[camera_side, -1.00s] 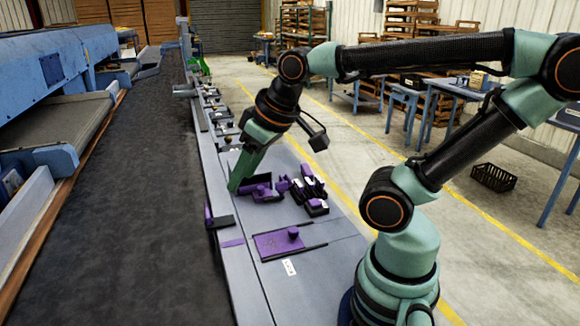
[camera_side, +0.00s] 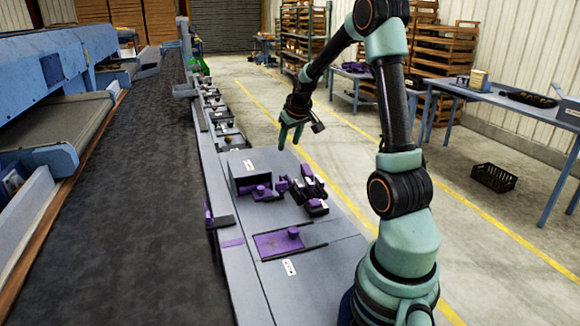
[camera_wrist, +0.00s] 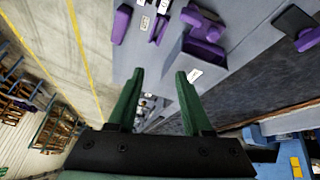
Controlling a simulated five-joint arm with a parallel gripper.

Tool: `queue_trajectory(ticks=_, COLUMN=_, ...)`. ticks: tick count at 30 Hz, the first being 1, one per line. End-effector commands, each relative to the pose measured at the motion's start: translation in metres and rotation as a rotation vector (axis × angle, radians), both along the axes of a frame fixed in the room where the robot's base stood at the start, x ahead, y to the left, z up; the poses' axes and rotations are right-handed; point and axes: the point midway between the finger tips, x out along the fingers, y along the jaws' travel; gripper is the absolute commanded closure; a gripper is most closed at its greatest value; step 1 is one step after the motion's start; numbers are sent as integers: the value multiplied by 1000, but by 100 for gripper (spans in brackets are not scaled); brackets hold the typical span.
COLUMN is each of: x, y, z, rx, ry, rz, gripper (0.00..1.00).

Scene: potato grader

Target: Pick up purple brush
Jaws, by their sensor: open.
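Several purple pieces lie on the grey bench; which of them is the purple brush I cannot tell for sure. In the side view a purple block (camera_side: 262,193) sits at the mouth of a grey box (camera_side: 257,163). To its right is a cluster of purple and black pieces with white labels (camera_side: 312,193). Another purple piece with a black part (camera_side: 209,214) is at the bench's left edge. My gripper (camera_side: 291,140) is open and empty, above and behind the box. In the wrist view its green fingers (camera_wrist: 159,73) are apart, with purple pieces (camera_wrist: 205,23) beyond them.
A flat purple panel (camera_side: 283,244) with a round knob lies in a framed recess at the near bench. The dark conveyor belt (camera_side: 110,200) runs along the left. The floor right of the bench (camera_side: 350,150) is clear.

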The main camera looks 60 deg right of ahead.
Motion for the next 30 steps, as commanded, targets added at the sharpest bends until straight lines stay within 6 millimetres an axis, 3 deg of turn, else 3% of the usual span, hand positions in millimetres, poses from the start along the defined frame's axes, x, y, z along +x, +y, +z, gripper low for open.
queue_trajectory(ticks=1, x=-10, y=-22, z=-15, rx=1, ry=10, rz=-35, gripper=50)
queue_trajectory(ticks=3, x=-20, y=-45, z=-28, rx=-4, ry=14, rz=-66, gripper=50)
queue_trajectory(ticks=7, x=-34, y=-72, z=-45, rx=-11, ry=18, rz=-103, gripper=50)
queue_trajectory(ticks=12, x=-37, y=-84, z=-56, rx=-16, ry=20, rz=-116, gripper=50)
queue_trajectory(ticks=23, x=-23, y=-102, z=-101, rx=-14, ry=21, rz=-115, gripper=50)
queue_trajectory(ticks=30, x=-19, y=-107, z=-112, rx=-15, ry=20, rz=-115, gripper=50)
